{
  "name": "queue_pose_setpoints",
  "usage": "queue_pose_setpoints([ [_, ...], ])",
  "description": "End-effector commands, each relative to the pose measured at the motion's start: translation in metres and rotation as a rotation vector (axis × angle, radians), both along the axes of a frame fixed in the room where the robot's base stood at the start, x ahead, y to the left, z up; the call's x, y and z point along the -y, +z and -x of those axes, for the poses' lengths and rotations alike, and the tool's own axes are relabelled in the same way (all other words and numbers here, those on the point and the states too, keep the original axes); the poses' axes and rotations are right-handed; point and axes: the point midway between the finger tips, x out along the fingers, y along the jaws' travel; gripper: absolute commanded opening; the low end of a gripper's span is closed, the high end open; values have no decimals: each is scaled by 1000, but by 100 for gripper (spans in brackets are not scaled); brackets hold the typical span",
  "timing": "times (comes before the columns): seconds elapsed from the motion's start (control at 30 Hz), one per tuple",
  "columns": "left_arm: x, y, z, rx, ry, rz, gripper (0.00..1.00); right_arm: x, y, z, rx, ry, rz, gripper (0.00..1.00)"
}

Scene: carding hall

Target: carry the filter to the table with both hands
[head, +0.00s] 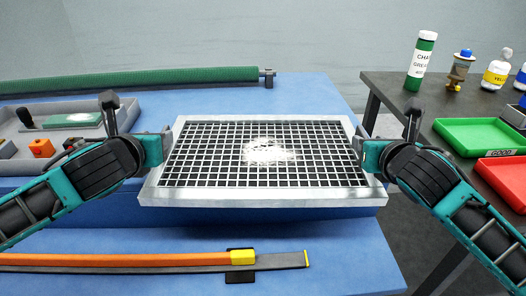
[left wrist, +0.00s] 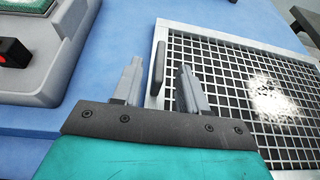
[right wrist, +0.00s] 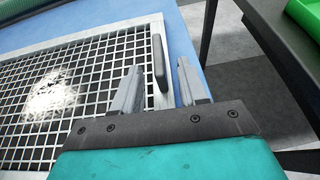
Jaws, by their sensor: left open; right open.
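The filter is a flat, silver-framed panel with a dark grid (head: 210,178) and a white fluffy patch in its middle. It lies on the blue machine top (head: 330,245). My left gripper (head: 168,143) is at its left edge, open. In the left wrist view the left gripper's fingers (left wrist: 158,85) stand on either side of a dark handle on the filter frame (left wrist: 160,40). My right gripper (head: 362,148) is at the right edge, open. In the right wrist view its fingers (right wrist: 158,85) stand on either side of the matching handle. Whether the fingers touch the handles I cannot tell.
A dark table (head: 385,92) stands at the right with a green tray (head: 480,137), a red tray (head: 505,175) and several bottles. A grey tray (head: 15,125) is at the left. A green roller (head: 130,79) lies behind, an orange strip (head: 130,259) in front.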

Motion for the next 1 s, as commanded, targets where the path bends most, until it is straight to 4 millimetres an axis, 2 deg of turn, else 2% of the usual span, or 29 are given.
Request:
queue_pose_setpoints([
  [0.1,0,-7,-19,0,1,1,43,0,-7,-19,1,-1,-3,43],
  [0.3,0,-15,-38,1,0,0,43,0,-15,-38,0,-2,-2,43],
  [0.73,0,-18,-45,1,0,-1,43,0,-18,-45,1,0,-1,43],
  [0.77,0,-18,-45,1,0,-1,42,0,-18,-45,1,0,-1,42],
  [1.0,0,-18,-45,1,0,0,19,0,-18,-45,0,0,-1,19],
])
